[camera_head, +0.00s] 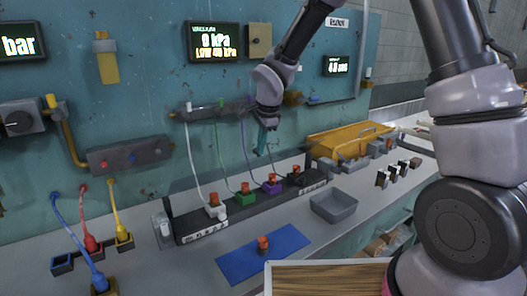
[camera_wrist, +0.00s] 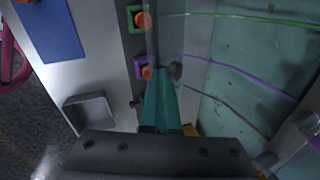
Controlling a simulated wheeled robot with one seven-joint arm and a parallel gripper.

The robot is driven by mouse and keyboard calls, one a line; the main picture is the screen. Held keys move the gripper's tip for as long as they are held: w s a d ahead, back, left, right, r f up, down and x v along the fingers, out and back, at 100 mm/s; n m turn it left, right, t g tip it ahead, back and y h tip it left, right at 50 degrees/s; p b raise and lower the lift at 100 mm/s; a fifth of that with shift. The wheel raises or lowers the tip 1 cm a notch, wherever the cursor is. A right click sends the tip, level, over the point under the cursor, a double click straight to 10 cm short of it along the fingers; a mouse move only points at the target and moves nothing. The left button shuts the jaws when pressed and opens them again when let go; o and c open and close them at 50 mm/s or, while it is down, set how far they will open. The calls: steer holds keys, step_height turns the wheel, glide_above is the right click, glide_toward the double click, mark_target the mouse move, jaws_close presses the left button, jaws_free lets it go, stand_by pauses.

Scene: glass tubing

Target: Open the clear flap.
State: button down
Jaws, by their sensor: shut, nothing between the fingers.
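The clear flap (camera_head: 186,184) is a faint see-through strip along the black rail (camera_head: 203,225) at the foot of the teal wall. In the wrist view it shows as a pale band (camera_wrist: 171,35) running up from my fingertips. Its exact angle is hard to tell. My gripper (camera_head: 264,148) points down over the rail's right half, near the purple socket.
White, green and purple tubes run from the wall to orange-capped sockets (camera_head: 244,190) on the rail. A grey bin (camera_head: 334,206) and a blue mat (camera_head: 262,255) with an orange-topped piece lie in front. A yellow tray (camera_head: 350,139) stands right. The bench between rail and bin is clear.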

steer(key=w+a+r+g+h, duration=0.1)
steer(key=w+a+r+g, duration=0.1)
steer(key=w+a, duration=0.3)
steer(key=shift+w+r+h, duration=0.3)
steer(key=shift+w, duration=0.9)
